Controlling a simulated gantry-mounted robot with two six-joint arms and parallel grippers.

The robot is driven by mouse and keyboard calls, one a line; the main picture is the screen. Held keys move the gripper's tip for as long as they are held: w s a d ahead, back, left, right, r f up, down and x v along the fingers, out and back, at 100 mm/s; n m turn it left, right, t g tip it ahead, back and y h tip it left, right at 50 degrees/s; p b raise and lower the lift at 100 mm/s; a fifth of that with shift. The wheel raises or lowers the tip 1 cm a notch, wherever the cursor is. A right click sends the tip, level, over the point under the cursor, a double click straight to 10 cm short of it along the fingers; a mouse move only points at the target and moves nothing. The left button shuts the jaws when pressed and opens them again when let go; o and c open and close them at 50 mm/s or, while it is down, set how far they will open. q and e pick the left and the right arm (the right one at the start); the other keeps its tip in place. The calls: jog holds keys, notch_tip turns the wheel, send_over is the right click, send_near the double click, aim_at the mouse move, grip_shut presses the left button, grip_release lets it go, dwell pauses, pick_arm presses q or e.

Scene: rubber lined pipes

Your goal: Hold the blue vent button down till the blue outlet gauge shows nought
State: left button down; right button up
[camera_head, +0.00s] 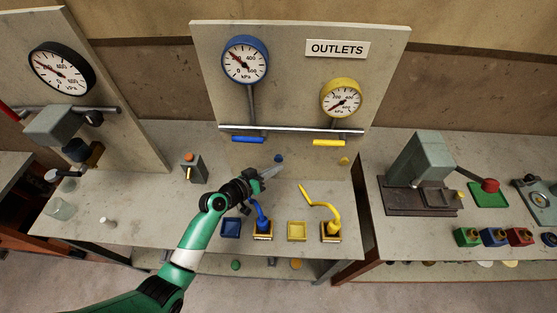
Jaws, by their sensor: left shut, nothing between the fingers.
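The blue outlet gauge (245,60) is on the upright OUTLETS board. Its red needle seems to point to the upper left, away from the nought at the lower left; the exact reading is too small to tell. The blue vent button (278,158) is a small blue knob at the foot of the board. My left gripper (275,170) is shut and empty, its fingertips just in front of the button in the picture. I cannot tell whether they touch it. My right gripper is not in view.
A yellow gauge (341,98) and a yellow button (345,160) are to the right. Blue hose (261,218) and yellow hose (325,212) fittings stand at the bench front. A grey box with an orange knob (194,168) stands left of my gripper. Another bench with a press (420,168) is at right.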

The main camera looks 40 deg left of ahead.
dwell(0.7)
pick_arm(q)
jog(key=shift+w+a+b, duration=0.3)
jog(key=shift+a+b, duration=0.05)
jog(key=shift+w+a+b, duration=0.3)
jog(key=shift+w+b, duration=0.05)
jog(key=shift+b, duration=0.1)
dwell(0.6)
jog(key=shift+d, duration=0.1)
dwell(2.8)
jog(key=shift+s+d+p, duration=0.55)
jog(key=shift+s, duration=0.1)
